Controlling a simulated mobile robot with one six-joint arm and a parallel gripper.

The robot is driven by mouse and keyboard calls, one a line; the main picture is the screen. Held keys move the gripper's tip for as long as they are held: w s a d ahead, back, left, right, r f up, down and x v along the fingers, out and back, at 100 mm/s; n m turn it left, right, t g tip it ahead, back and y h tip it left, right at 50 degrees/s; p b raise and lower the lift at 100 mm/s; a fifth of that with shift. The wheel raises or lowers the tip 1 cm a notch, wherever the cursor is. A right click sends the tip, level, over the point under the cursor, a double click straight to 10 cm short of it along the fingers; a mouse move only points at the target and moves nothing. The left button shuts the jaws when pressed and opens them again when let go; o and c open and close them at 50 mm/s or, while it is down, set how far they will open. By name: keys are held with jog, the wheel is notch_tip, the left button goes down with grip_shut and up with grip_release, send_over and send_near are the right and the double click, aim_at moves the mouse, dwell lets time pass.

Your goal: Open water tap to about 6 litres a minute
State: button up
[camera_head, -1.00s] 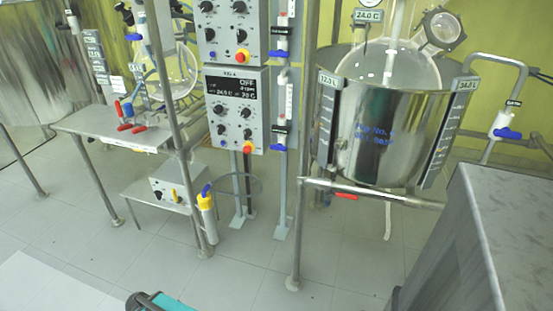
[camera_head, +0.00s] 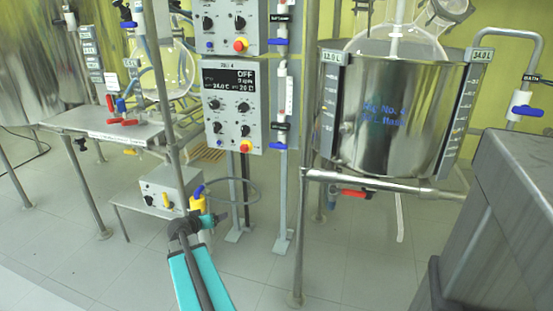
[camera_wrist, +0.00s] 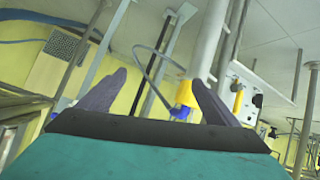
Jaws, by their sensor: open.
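I cannot read which valve is labelled as the water tap. Blue-handled taps show in the head view: one (camera_head: 279,146) at the foot of the clear flow tube beside the control panel, one (camera_head: 279,25) above it, and one (camera_head: 525,111) on the right pipe. My gripper (camera_head: 203,222) is low in the head view, in front of a yellow fitting with a blue lever (camera_head: 197,198), and partly covers it. A yellow and blue fitting (camera_wrist: 183,97) shows beyond the right finger.
A control panel (camera_head: 234,80) stands in the middle. A steel bath vessel (camera_head: 385,135) is on a pipe frame at right, with a red lever (camera_head: 354,193) below. A steel bench (camera_head: 110,128) is at left. A grey block (camera_head: 510,225) fills the right front.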

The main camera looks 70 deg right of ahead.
jog(key=s+d+r+m+h+b, duration=0.3)
jog(key=s+d+r+b, duration=0.4)
jog(key=d, duration=0.4)
jog(key=m+g+h+b, duration=0.1)
jog(key=m+h+b, duration=0.1)
jog(key=h+b, duration=0.2)
send_near(278, 146)
jog(key=a, duration=0.5)
jog(key=shift+w+d, duration=0.1)
jog(key=shift+d, duration=0.15)
jog(key=shift+d, duration=0.15)
jog(key=shift+w+d+b, duration=0.15)
jog(key=shift+d+b, duration=0.45)
jog(key=shift+d, duration=2.75)
jog(key=shift+w+d+b, duration=0.2)
jog(key=shift+d+b, duration=0.4)
jog(key=shift+d, duration=2.8)
jog(key=c, duration=1.1)
jog(key=shift+o, duration=0.2)
